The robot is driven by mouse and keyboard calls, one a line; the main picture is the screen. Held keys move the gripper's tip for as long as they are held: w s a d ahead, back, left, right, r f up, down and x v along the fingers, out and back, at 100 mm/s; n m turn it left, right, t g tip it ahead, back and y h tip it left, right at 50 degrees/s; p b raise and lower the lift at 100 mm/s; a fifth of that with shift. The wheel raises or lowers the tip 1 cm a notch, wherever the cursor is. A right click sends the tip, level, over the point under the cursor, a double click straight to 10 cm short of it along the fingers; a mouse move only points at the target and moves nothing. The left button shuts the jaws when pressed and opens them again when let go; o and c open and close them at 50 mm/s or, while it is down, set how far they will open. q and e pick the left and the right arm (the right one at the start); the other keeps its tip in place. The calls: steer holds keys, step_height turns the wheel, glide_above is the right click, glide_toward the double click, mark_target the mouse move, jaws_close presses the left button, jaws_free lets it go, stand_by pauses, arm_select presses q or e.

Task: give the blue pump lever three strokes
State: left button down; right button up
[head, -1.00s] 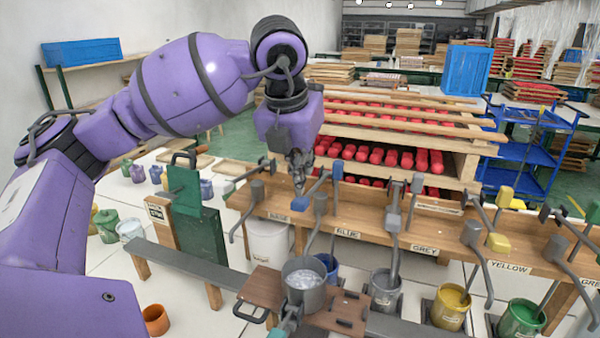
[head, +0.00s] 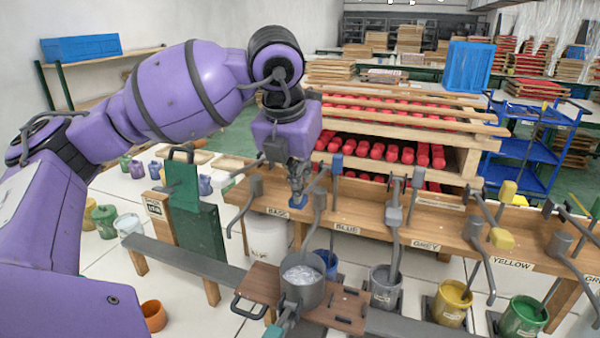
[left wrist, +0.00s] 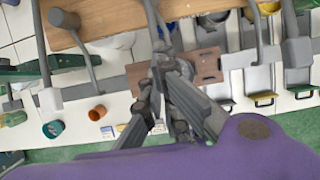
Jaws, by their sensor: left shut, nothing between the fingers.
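The left wrist view shows the gripper fingers (left wrist: 160,85) close up; the handle is not clear there. The pump's grey spout (head: 318,205) bends down in front of the BLUE label (head: 347,230). My right gripper is not in view.
A grey pot (head: 303,290) stands on a brown board (head: 262,285) on the rail below the spout. A blue can (head: 328,258) is behind it. Grey and yellow-handled levers (head: 502,238) are further right.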

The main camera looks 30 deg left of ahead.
mark_target(296, 207)
arm_select(q)
steer(key=shift+f, duration=0.8)
steer(key=shift+f+b, duration=0.85)
steer(key=shift+f, duration=0.65)
step_height(296, 207, down, 4)
steer(key=shift+r+b, duration=0.2)
steer(key=shift+b, duration=0.65)
step_height(296, 207, up, 11)
steer(key=p, duration=0.4)
steer(key=shift+f, duration=0.15)
steer(key=shift+r+p, duration=0.25)
steer(key=shift+p, duration=0.05)
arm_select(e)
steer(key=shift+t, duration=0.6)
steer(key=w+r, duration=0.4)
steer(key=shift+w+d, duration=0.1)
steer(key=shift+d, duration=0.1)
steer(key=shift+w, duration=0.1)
